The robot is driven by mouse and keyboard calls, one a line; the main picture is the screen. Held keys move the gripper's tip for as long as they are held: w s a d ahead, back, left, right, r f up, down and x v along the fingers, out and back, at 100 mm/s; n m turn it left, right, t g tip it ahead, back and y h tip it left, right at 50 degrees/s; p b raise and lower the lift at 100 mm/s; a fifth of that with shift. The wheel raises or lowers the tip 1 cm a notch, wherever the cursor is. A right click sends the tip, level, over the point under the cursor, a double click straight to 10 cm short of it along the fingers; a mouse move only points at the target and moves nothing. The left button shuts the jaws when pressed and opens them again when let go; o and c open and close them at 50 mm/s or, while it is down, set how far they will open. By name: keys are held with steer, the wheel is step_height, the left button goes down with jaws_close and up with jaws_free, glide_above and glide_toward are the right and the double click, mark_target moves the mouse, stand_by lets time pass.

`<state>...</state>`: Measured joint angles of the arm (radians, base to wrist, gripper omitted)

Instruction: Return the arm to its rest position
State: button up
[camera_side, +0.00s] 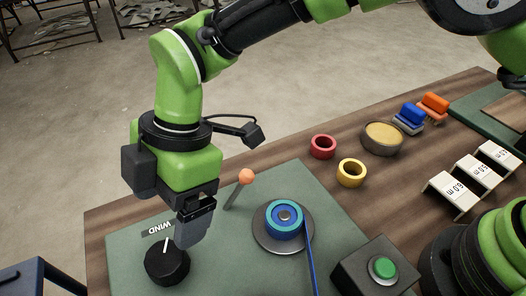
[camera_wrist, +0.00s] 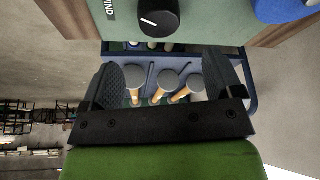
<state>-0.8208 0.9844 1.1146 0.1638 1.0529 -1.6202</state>
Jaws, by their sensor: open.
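My gripper (camera_side: 193,232) points down at the near-left part of the green mat (camera_side: 225,235). It is open and empty. In the wrist view my gripper (camera_wrist: 167,72) has its two dark fingers wide apart. A black knob (camera_side: 167,265) with a white pointer, beside the label WIND, is close to my fingertips in the side view. In the wrist view the knob (camera_wrist: 158,22) lies beyond the fingertips, outside the gap. A blue spool (camera_side: 284,216) sits on a grey disc to the right, with a blue strip running off it. No cloth shows.
An orange-tipped lever (camera_side: 245,178) stands close by. A green button (camera_side: 382,267), red ring (camera_side: 323,147), yellow ring (camera_side: 351,173), round tin (camera_side: 382,138) and labelled stands (camera_side: 452,191) lie rightward. A blue cart (camera_wrist: 250,102) with several grey-headed tools (camera_wrist: 167,82) is beside the table.

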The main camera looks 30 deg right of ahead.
steer(key=shift+r, duration=0.1)
steer(key=w+d+r+m+t, duration=0.2)
steer(key=d+r+m+t, duration=0.2)
steer(key=d+r+m, duration=1.1)
steer(key=s+d+r+m+t+h, duration=0.1)
steer(key=s+d+m+t, duration=0.1)
steer(key=s+d+m, duration=0.3)
steer(key=s+d+r+m+t+h, duration=0.1)
steer(key=s+d+m+t, duration=0.1)
steer(key=s+d+m, duration=0.4)
steer(key=shift+s+d+t, duration=0.3)
steer(key=shift+s+d, duration=1.15)
steer(key=shift+d, duration=2.4)
